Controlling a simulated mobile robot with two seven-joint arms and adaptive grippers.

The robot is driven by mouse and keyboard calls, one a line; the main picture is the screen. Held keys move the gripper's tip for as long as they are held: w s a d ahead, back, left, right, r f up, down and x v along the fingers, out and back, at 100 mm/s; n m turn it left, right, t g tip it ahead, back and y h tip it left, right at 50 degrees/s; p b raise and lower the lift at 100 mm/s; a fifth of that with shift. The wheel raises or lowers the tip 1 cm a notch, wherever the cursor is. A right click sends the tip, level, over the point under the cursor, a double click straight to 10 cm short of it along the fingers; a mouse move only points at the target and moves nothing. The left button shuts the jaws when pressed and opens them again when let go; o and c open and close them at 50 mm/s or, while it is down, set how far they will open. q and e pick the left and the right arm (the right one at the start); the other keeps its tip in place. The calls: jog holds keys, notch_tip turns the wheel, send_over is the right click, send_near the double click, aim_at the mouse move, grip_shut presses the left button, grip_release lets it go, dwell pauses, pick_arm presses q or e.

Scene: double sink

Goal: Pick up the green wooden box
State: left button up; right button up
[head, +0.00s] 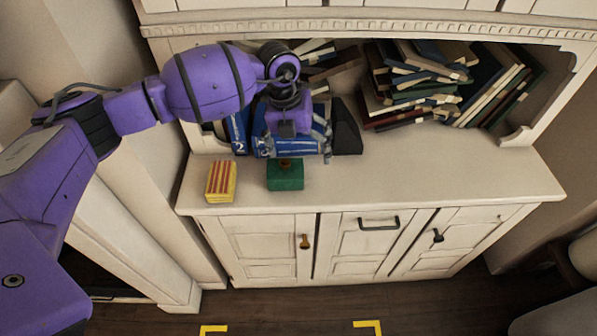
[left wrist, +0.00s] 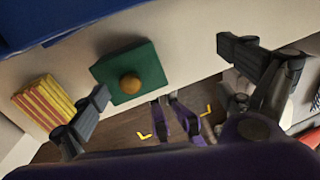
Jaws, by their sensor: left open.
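The green wooden box (head: 286,178) sits on the cream cabinet top near its front edge. It has a round brown knob on top, which shows clearly in the left wrist view, where the box (left wrist: 131,72) lies between and beyond my fingertips. My left gripper (head: 298,150) is above and just behind the box in the head view, open and apart from it. In the left wrist view its two fingers (left wrist: 168,72) are spread wide, with nothing between them held. My right gripper is in neither view.
A yellow and red striped box (head: 220,181) stands left of the green box. Blue books (head: 240,132) stand behind my gripper. Piled books (head: 415,85) fill the shelf at back right. The cabinet top (head: 440,180) is clear on the right.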

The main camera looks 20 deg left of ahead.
aim_at(282, 161)
pick_arm(q)
jog(key=a, duration=0.1)
jog(key=a+n+y, duration=0.1)
jog(key=a, duration=0.1)
jog(key=shift+s+a+f+y, duration=0.25)
jog(key=shift+y, duration=0.15)
jog(key=shift+s+a+f+n, duration=0.15)
jog(key=shift+s+a+f, duration=0.05)
jog(key=shift+f, duration=0.4)
jog(key=shift+s+a+f+n, duration=0.15)
jog(key=shift+s+a+f, duration=0.05)
jog(key=shift+f, duration=0.35)
jog(key=f, duration=0.5)
jog(key=shift+s+d+f, duration=0.1)
jog(key=shift+d+f, duration=0.15)
jog(key=shift+d, duration=0.15)
jog(key=shift+r, duration=0.1)
jog(key=c, duration=1.5)
jog(key=shift+o, duration=0.2)
